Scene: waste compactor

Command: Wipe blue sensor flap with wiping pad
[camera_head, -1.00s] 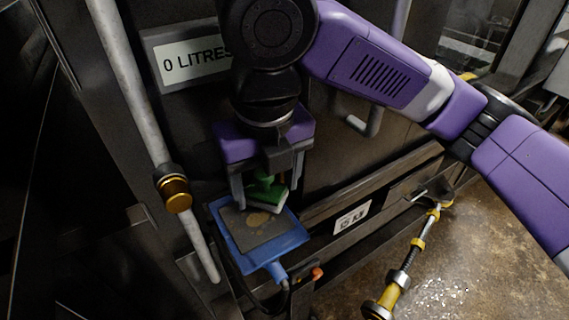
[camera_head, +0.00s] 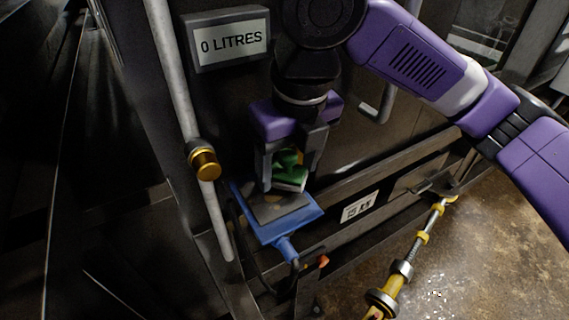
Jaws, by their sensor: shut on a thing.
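The blue sensor flap (camera_head: 312,213) is a blue-framed plate with a dark grey face, mounted low on the machine's front with a blue stem (camera_head: 286,249) below it. A brownish smudge shows on its face near the pad. My gripper (camera_head: 289,178) is shut on the wiping pad (camera_head: 291,176), which has a green top and a pale underside. The gripper points down over the back part of the flap and hides some of it. The pad is at or just above the flap's face; I cannot tell whether they touch.
A display reading "0 LITRES" (camera_head: 231,38) is on the dark panel behind. A grey pipe with a brass collar (camera_head: 205,163) runs along the left. A yellow and steel rod (camera_head: 404,268) lies at the right. A small orange knob (camera_head: 323,261) sits below the flap.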

